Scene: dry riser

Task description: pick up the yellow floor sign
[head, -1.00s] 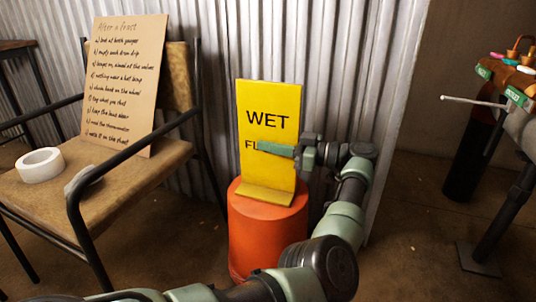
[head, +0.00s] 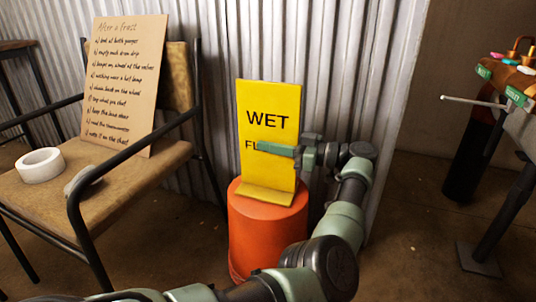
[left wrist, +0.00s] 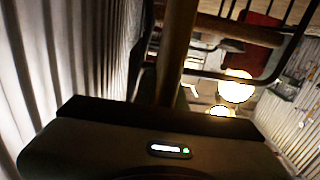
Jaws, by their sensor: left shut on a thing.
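The yellow floor sign (head: 270,102) stands upright on an orange drum (head: 266,232) in the head view, with "WET" in black on its face. My left gripper (head: 280,150) is at the sign's right edge, about mid-height. One finger lies across the front of the sign and covers part of its lower word; the other finger is hidden behind the panel. The gripper is shut on the sign. The sign's foot still rests on the drum top. In the left wrist view my gripper's dark body fills the bottom. My right gripper is not in view.
A corrugated metal wall (head: 330,70) is close behind the sign. A chair (head: 120,180) on the left holds a handwritten board (head: 124,85) and a white tape roll (head: 40,165). Pipework with a dark cylinder (head: 470,155) stands at the right. Floor between is clear.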

